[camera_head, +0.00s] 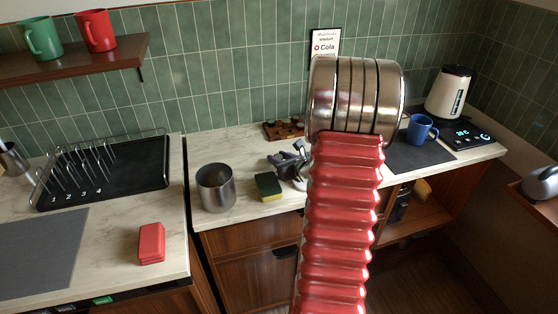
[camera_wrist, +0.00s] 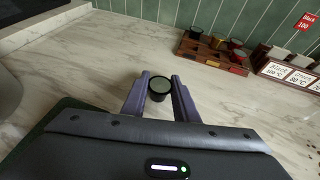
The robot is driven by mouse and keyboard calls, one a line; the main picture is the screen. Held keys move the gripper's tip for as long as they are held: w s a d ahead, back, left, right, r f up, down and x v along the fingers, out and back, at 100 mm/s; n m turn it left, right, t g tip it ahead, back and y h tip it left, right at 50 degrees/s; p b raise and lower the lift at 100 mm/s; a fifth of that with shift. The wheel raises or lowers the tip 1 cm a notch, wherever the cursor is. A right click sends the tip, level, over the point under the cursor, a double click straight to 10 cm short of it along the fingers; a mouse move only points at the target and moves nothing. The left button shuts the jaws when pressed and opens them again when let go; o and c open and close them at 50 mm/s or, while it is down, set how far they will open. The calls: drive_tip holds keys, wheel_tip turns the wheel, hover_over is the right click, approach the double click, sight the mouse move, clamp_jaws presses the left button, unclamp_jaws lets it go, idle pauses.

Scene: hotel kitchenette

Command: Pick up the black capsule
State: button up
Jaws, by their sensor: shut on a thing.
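The black capsule (camera_wrist: 159,86) is between the two fingertips of my gripper (camera_wrist: 160,92) in the wrist view, with its dark round top facing up. My gripper is shut on it, low over the marble counter; I cannot tell whether the capsule still touches the surface. In the head view my gripper (camera_head: 291,160) shows as a grey shape beside my red arm, and the capsule cannot be made out there.
A wooden rack (camera_wrist: 213,60) with several coloured capsules stands behind, near the tiled wall. Labelled tea boxes (camera_wrist: 285,66) are to its right. A yellow-green sponge (camera_head: 268,187) and a metal canister (camera_head: 215,187) stand left of my gripper. A blue mug (camera_head: 420,130) is farther right.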

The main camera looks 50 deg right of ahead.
sight(280, 157)
wheel_tip(280, 157, up, 10)
idle(0.9)
drive_tip(key=shift+s, duration=0.15)
idle(0.7)
